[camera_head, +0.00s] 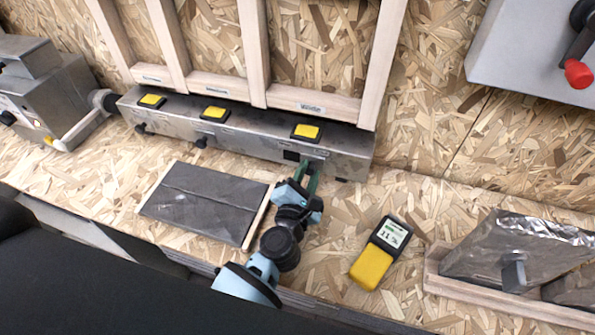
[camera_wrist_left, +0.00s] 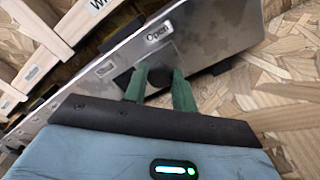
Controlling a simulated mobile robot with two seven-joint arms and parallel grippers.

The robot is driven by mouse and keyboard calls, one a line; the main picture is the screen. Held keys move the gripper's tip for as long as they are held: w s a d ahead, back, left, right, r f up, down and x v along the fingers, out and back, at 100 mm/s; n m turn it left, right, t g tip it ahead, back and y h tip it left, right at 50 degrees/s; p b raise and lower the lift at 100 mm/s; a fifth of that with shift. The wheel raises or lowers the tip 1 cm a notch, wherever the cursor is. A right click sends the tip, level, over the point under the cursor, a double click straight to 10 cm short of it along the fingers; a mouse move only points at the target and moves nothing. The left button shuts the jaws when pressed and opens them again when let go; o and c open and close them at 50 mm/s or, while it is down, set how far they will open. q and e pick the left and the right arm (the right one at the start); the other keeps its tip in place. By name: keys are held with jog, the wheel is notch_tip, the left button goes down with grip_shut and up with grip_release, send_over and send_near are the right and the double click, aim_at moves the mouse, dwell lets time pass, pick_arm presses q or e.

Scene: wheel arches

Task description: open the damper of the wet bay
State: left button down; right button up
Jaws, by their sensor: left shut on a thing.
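A long metal duct box (camera_head: 235,130) runs along the foot of the wooden wall frames, with a damper knob on its front below each bay. The right bay carries a label (camera_head: 312,107) too small to read here; in the left wrist view a label (camera_wrist_left: 97,5) starting with "W" shows. My left gripper (camera_head: 309,171) is at the front of the duct below this bay. In the left wrist view its green fingers (camera_wrist_left: 160,82) are shut on a black damper knob (camera_wrist_left: 158,77), just below a plate reading "Open" (camera_wrist_left: 157,34). My right gripper is not in view.
A dark flat panel (camera_head: 205,202) lies left of my left arm. A yellow and black meter (camera_head: 381,252) lies to its right. A wooden rack with grey foil-like pieces (camera_head: 520,250) stands at right. A grey box with a red-tipped lever (camera_head: 578,73) is at upper right.

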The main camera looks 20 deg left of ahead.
pick_arm(q)
jog(key=shift+d, duration=0.2)
jog(key=c, duration=1.1)
grip_release()
jog(key=shift+d, duration=0.1)
